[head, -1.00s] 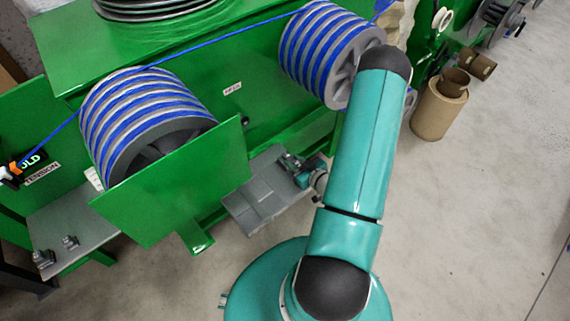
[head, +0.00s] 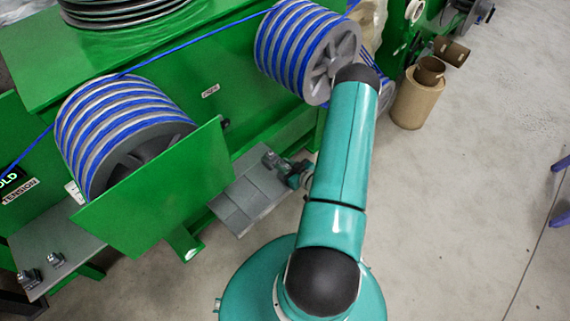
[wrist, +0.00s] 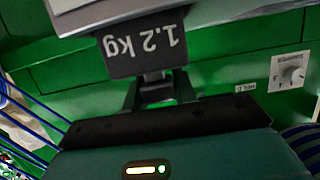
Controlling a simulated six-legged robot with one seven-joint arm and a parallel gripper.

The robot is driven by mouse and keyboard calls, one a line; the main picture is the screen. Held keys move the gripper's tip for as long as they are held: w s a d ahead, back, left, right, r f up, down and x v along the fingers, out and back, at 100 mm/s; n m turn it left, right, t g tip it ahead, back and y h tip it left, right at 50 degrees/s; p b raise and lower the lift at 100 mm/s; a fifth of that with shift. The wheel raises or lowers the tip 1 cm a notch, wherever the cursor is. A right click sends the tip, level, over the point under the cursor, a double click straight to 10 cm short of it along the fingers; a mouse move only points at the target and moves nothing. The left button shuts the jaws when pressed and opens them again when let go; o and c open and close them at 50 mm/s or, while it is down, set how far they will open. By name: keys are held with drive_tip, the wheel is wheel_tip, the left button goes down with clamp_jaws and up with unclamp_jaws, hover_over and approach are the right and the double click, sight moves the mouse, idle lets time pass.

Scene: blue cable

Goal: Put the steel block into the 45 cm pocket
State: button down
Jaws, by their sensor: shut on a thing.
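The steel block (wrist: 140,45) shows in the wrist view as a dark grey face marked "1.2 kg", upside down in the picture. My gripper (wrist: 156,88) is shut on it. In the head view my gripper (head: 297,174) is at the right end of a grey sectioned shelf (head: 245,203), with the small dark block (head: 272,160) at its tip over the far side of that shelf. I cannot tell whether the block touches the shelf. A pale slab edge crosses the top of the wrist view beyond the block. No 45 cm marking is readable.
Two cable drums (head: 120,135) (head: 305,50) wound with blue cable stand behind the shelf. A green upright plate (head: 160,190) is just left of it. Another grey shelf (head: 55,240) at far left carries two small metal pieces. Cardboard tubes (head: 417,100) stand on the open floor at right.

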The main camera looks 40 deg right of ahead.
drive_tip(key=c, duration=1.1)
unclamp_jaws()
drive_tip(key=shift+f, duration=0.15)
drive_tip(key=shift+s+r, duration=0.2)
drive_tip(key=v, duration=1.1)
drive_tip(key=shift+s+r, duration=0.1)
drive_tip(key=shift+s, duration=0.2)
